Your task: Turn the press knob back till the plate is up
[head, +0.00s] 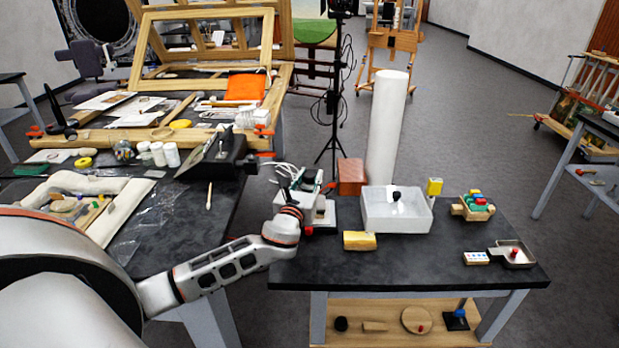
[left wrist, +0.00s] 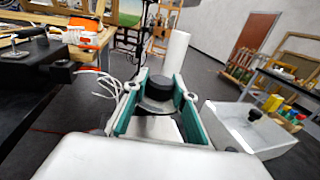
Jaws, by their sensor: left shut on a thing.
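The press (head: 325,215) stands at the left end of the dark table, mostly behind my arm. My left gripper (head: 300,187) is at the top of the press. In the left wrist view the two teal-padded fingers of my left gripper (left wrist: 155,96) are on either side of the dark round press knob (left wrist: 158,90), shut on it. A pale surface shows below the knob. The height of the press plate cannot be told; the gripper and arm hide it. My right gripper is in neither view.
On the table (head: 420,265) are a white tub (head: 405,220), a yellow block (head: 359,241), a red-brown block (head: 351,176), a wooden rack (head: 472,208) and a small tray (head: 512,258). A tall white roll (head: 387,125) stands behind. The table's front middle is clear.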

